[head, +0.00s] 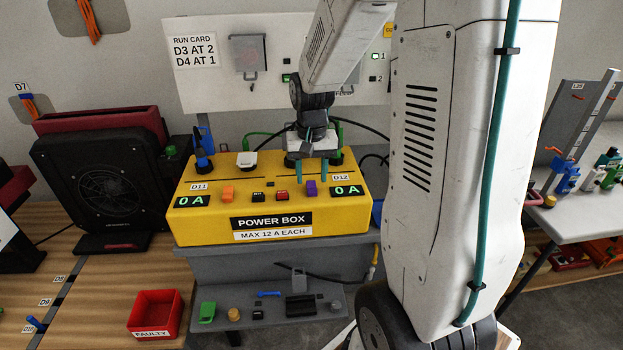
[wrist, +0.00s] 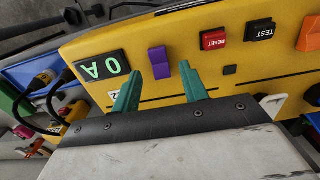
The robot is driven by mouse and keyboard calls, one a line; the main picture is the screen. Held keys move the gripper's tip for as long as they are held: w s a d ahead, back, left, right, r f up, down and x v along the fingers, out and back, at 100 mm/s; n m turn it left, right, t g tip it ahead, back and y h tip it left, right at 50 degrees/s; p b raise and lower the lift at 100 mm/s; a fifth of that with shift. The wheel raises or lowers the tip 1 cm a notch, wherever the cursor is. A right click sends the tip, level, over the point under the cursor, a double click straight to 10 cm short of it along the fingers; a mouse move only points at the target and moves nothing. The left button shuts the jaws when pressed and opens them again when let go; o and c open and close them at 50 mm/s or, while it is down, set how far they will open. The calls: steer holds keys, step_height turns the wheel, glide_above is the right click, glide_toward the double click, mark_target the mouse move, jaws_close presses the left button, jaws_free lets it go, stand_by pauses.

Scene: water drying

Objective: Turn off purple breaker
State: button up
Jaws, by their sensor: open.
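The yellow power box (head: 300,222) stands on a grey stand in the middle of the head view. The purple breaker (head: 312,188) is on its top face, left of the right-hand 0 A display (head: 347,191). It also shows in the wrist view (wrist: 159,62), upper middle. My gripper (head: 311,178) is above the box's top, close to the purple breaker. In the wrist view my open green fingers (wrist: 160,82) are apart and empty, with the breaker just beyond the gap between their tips. I cannot tell whether they touch the box.
An orange breaker (head: 228,193), a red RESET button (head: 282,195) and a black TEST button (head: 257,196) share the box top. Cables plug in along its back. A black fan unit (head: 103,185) stands left. A red FAULTY bin (head: 156,312) sits front left.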

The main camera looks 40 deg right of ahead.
steer(key=shift+f, duration=1)
jaws_close()
steer(key=shift+w+d+g+y, duration=0.2)
steer(key=shift+g+y, duration=0.2)
steer(key=shift+g, duration=0.2)
steer(key=shift+w+d+g+y, duration=0.15)
steer(key=shift+g+y, duration=0.25)
steer(key=shift+g, duration=0.2)
steer(key=shift+a, duration=0.15)
jaws_free()
steer(key=v, duration=0.7)
steer(key=shift+r, duration=0.4)
